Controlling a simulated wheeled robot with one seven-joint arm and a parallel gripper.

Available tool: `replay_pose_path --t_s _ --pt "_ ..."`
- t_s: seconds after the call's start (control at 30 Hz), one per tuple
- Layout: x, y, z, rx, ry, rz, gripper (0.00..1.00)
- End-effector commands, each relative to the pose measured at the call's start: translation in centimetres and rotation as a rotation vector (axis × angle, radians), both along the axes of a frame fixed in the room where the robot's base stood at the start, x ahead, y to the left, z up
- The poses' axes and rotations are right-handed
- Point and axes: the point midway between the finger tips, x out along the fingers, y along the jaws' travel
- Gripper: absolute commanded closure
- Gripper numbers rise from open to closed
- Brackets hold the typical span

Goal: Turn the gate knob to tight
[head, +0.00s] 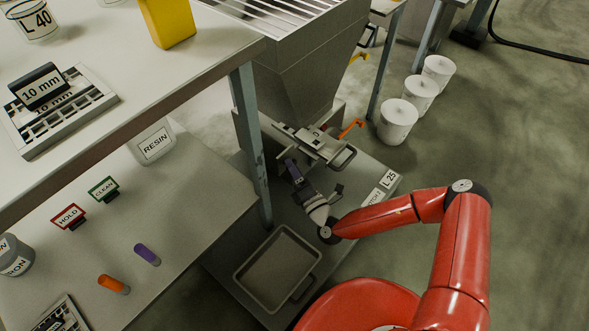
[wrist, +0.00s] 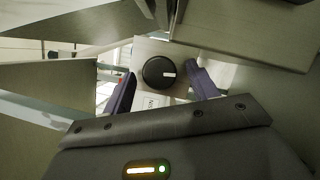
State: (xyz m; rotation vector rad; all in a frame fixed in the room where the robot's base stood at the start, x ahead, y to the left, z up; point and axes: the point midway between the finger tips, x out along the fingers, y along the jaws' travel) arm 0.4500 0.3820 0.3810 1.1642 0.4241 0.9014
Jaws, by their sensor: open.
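The gate knob (wrist: 159,72) is a round black knob with a small white mark on its right side. It shows in the wrist view, between and beyond the two dark purple fingers of my gripper (wrist: 160,76). The fingers are open, with a gap to the knob on both sides in the picture; how far their tips reach along it I cannot tell. In the head view my gripper (head: 290,168) is beside the gate frame (head: 318,143) under the grey hopper (head: 305,65). The knob is not discernible there.
An empty grey tray (head: 238,275) lies on the low platform below my gripper. A table leg (head: 250,135) stands left of the gate. An orange handle (head: 352,128) sticks out right of it. White tubs (head: 398,118) stand on the floor at right.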

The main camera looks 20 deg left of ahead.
Motion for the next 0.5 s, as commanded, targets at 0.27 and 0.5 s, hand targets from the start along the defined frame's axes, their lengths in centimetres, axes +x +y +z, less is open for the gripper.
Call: replay_pose_path --t_s 0.27,0.5 --pt "-2.6 -3.6 -0.8 -0.001 0.003 -0.001 0.41" --pt "-4.2 -5.7 -1.1 0.001 0.002 -0.001 0.41"
